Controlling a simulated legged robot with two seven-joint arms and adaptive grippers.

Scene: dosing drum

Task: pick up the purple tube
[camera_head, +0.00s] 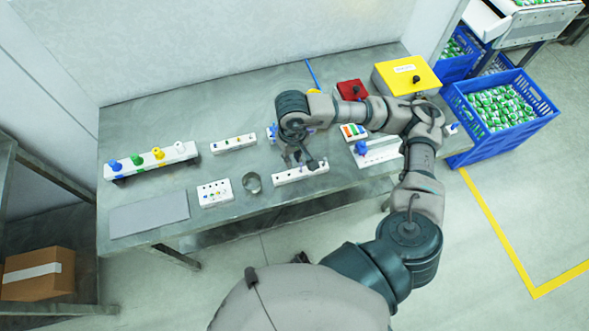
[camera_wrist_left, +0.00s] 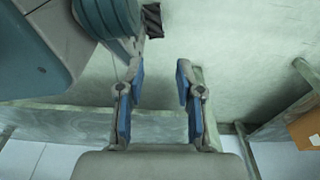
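I cannot make out a purple tube for certain in either view. A white rack (camera_head: 287,178) with small dark spots along its top lies near the table's front edge, partly hidden by my right gripper. My right gripper (camera_head: 304,162) hangs over this rack, pointing down, at the end of the arm that reaches across the table. It is too small to tell whether its fingers are apart or hold anything. My left gripper (camera_wrist_left: 160,80) shows in the left wrist view with its blue-padded fingers spread and nothing between them. It is away from the rack.
On the grey table (camera_head: 150,112) are a rack with coloured knobs (camera_head: 150,161), a small rack (camera_head: 233,144), a white block (camera_head: 215,193), a metal ring (camera_head: 252,183), a red box (camera_head: 352,90) and a yellow box (camera_head: 407,76). A blue crate (camera_head: 504,141) stands at the right.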

